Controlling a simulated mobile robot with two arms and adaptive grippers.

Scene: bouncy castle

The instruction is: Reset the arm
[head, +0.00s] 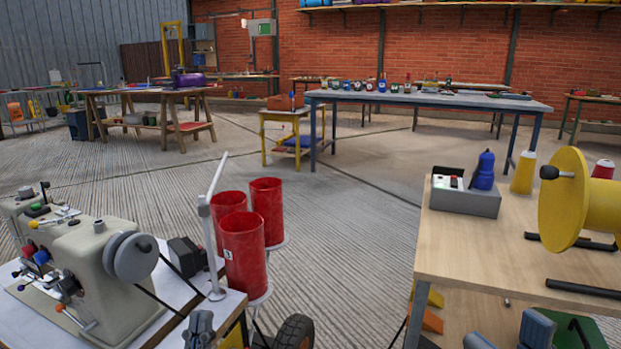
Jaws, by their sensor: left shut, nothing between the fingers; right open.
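My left gripper (199,328) shows at the bottom edge of the head view, just in front of the corner of the sewing machine table. Its dark grey fingers are together with nothing between them. My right gripper (508,336) shows at the bottom right, in front of the wooden workbench. Its grey fingertips stand apart and the gap looks empty. Most of both arms is below the frame.
A beige sewing machine (85,260) stands on a white table at left. Red cylinders (243,250) stand beside it. A wooden workbench (470,240) at right carries a grey box (465,200) and a yellow spool (578,200). Open concrete floor (350,230) lies between.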

